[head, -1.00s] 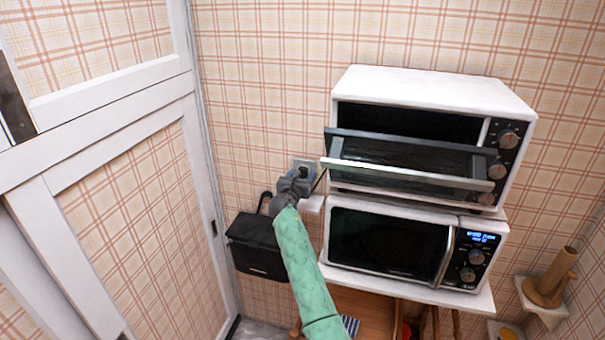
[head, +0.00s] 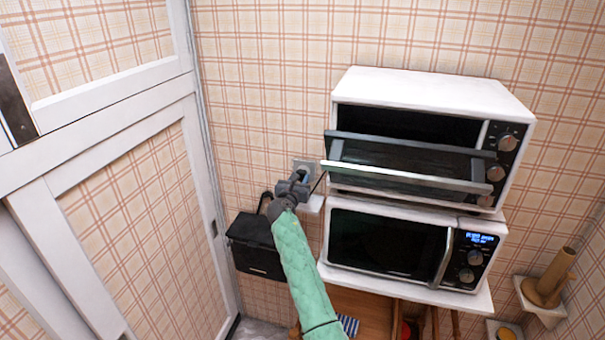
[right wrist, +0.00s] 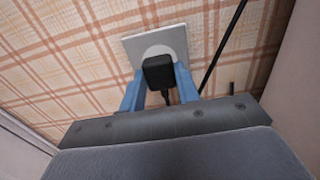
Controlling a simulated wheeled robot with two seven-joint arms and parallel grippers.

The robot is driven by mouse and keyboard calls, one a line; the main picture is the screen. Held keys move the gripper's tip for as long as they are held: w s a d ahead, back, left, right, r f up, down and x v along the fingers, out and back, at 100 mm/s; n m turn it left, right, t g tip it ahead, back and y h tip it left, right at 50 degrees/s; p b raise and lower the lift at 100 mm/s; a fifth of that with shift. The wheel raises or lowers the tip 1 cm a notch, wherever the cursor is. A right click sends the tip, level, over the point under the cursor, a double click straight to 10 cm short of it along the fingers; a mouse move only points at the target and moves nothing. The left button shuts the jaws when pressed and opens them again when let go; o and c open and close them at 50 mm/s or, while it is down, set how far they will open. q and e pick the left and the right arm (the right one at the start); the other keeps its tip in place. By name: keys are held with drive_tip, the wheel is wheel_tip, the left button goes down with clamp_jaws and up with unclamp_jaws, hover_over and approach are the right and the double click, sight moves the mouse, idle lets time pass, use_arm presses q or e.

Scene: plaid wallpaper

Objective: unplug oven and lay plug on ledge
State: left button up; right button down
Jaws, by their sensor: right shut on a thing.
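The white oven (head: 430,92) stands on top of the microwave, its glass door tilted partly open. A light wall socket plate (head: 304,165) is left of it; the plate also shows in the right wrist view (right wrist: 180,38). My right gripper (head: 299,178) is at this plate. Its blue fingers (right wrist: 160,84) are shut on the black plug (right wrist: 158,73), one on each side. The plug is in front of the round socket; I cannot tell whether it is still seated. A small white ledge (head: 313,204) is just below and right of the gripper. My left gripper is not in view.
The microwave (head: 388,240) sits on a white shelf right of the ledge. A black box (head: 255,245) hangs on the wall below left. A dark cord (right wrist: 222,48) runs beside the socket plate. A white panelled door (head: 120,120) is at left.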

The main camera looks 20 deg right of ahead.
drive_tip(key=shift+p+v, duration=0.9)
drive_tip(key=shift+v, duration=1.25)
drive_tip(key=shift+d+r, duration=0.1)
